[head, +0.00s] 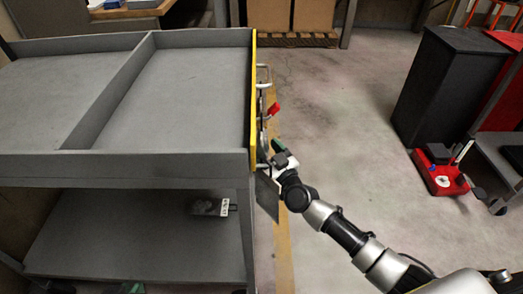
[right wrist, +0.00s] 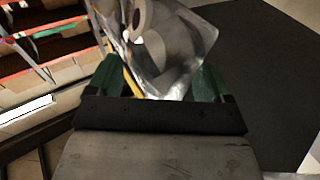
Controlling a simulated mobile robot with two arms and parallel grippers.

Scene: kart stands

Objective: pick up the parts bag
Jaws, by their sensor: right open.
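The parts bag (right wrist: 182,58) is a clear, shiny pouch in the right wrist view. It lies ahead of and between the two green fingertips of my right gripper (right wrist: 152,82). The fingers are apart on either side of its lower end, and I cannot tell whether they touch it. In the head view my right gripper (head: 274,152) is beside the yellow-edged right side of the grey cart (head: 200,163), near its hooks. The bag is hard to make out there. My left gripper is not clearly seen.
A red item (head: 273,109) hangs by the cart's side hooks. The cart's top trays are empty; a small labelled item (head: 208,207) lies on its lower shelf. A black cabinet (head: 448,88) and a red tray (head: 440,175) stand at right. The floor between is clear.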

